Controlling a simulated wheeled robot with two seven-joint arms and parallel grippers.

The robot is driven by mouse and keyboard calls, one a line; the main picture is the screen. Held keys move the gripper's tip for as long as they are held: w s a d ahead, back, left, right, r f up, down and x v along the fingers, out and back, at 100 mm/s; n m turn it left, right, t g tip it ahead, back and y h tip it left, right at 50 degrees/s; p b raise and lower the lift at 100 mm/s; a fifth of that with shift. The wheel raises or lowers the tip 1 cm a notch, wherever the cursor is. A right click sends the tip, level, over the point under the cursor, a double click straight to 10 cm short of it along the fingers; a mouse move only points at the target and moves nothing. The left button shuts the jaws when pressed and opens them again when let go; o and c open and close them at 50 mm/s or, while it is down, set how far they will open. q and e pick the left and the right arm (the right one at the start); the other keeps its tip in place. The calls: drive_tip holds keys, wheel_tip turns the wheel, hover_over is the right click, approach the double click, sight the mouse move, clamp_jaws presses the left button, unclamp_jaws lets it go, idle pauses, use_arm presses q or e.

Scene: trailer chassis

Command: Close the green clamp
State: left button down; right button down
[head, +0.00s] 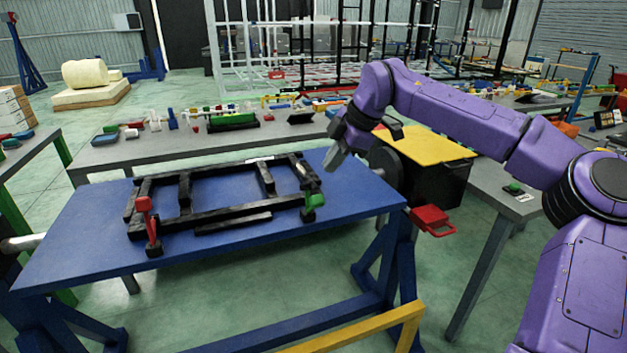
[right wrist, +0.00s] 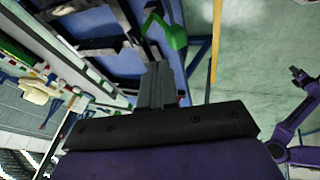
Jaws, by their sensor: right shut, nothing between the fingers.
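The green clamp (head: 313,202) stands at the right front corner of the black chassis frame (head: 219,216) on the blue table. In the right wrist view the green clamp (right wrist: 168,33) shows just beyond my fingertips, with a visible gap seeming to remain. Whether its handle is up or down is hard to tell. My right gripper (head: 338,160) is shut and empty, above the table's right back part, behind and to the right of the clamp. The right gripper also shows in the wrist view (right wrist: 158,72) with its fingers together. My left gripper is not in view.
A red clamp (head: 147,220) stands upright at the chassis's left front. The blue table (head: 85,252) has bare surface at left and front. A black box with a yellow top (head: 425,146) and a red handle (head: 432,220) stand at the table's right. A grey bench lies behind.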

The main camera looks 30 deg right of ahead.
sight(311, 204)
drive_tip(key=p+x, duration=0.2)
drive_tip(key=x, duration=0.4)
drive_tip(key=shift+w+a+f, duration=0.1)
drive_tip(key=shift+w+f, duration=0.1)
drive_tip(key=shift+f, duration=0.1)
drive_tip(key=w+f, duration=0.1)
drive_tip(key=w+f+p, duration=0.1)
drive_tip(key=w, duration=0.1)
drive_tip(key=shift+d, duration=0.4)
drive_tip(key=shift+w+p, duration=0.1)
drive_tip(key=shift+p, duration=0.2)
